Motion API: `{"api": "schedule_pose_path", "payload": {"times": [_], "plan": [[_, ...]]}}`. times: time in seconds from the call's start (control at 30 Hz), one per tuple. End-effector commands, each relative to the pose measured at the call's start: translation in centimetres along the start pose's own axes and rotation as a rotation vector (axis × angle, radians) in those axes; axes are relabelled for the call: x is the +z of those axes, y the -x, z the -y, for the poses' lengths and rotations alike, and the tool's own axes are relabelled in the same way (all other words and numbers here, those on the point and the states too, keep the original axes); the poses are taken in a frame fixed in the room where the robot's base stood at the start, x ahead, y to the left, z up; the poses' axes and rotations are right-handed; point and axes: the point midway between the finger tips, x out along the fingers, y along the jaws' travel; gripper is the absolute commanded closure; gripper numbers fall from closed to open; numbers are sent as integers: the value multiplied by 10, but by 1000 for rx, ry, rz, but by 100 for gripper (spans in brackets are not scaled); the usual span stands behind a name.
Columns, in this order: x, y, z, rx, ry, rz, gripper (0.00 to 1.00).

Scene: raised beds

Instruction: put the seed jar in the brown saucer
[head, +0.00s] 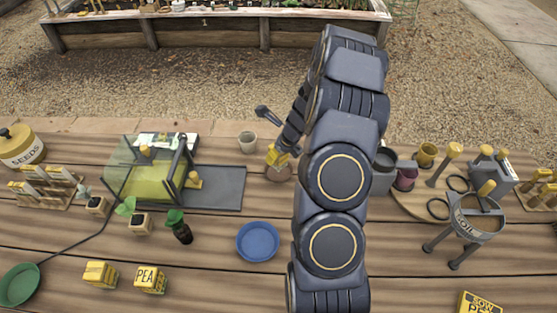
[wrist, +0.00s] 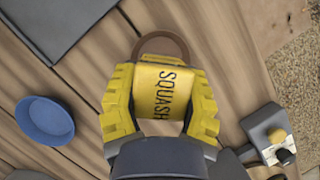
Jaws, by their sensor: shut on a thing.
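My gripper (wrist: 161,101) is shut on a yellow block-like container (wrist: 160,88) marked SQUASH, with a yellow finger on each side. The brown saucer (wrist: 163,40) shows just beyond and partly behind the container in the wrist view. I cannot tell whether the container touches the saucer. A large cream jar marked SEEDS (head: 22,150), with a yellow lid, stands at the far left, away from my gripper.
A blue saucer (head: 258,241) lies in front, and a green saucer (head: 19,285) at the left. A dark mat (head: 225,186) and a clear propagator (head: 146,172) are to the left. Yellow PEA box (head: 150,280) is in front.

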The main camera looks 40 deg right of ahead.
Motion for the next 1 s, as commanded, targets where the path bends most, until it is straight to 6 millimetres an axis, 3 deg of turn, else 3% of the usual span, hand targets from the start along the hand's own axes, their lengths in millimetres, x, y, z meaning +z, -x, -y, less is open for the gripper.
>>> {"api": "schedule_pose_path", "payload": {"times": [0.4,0.77,0.8,0.83,0.87,1.0], "plan": [[-10,-36,4,-2,0,0,90],[-11,-39,4,-2,-1,1,90],[-11,-39,4,-3,-1,2,48],[-11,-39,4,-3,-1,2,35],[-11,-39,4,-3,-1,2,30],[-11,-39,4,-2,0,1,30]]}}
